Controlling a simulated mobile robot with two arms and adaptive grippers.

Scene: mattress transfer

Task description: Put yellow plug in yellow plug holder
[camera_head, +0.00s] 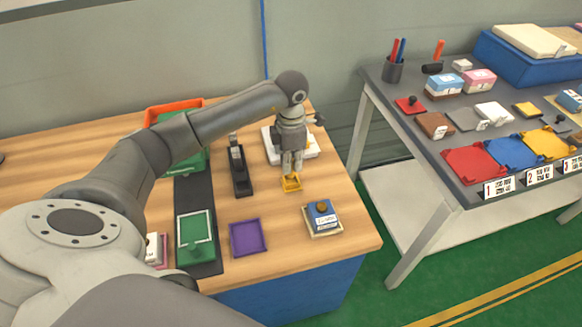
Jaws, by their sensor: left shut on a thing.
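My left gripper (291,172) points down over the right part of the wooden table. It is shut on a small yellow square piece (291,185), which shows just under the fingertips and looks like the yellow plug. I cannot tell whether the piece touches the table. A yellow tray (545,143) lies on the grey table at the right, beside a blue and a red one; I cannot tell if it is the yellow plug holder. My right gripper is not in view.
A purple tray (248,238), a green tray (195,237), a black stapler-like tool (239,166) and a blue-topped block (322,215) stand on the wooden table (345,185). A gap separates it from the grey table (412,132), which holds several pads, blocks and a pen cup (393,70).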

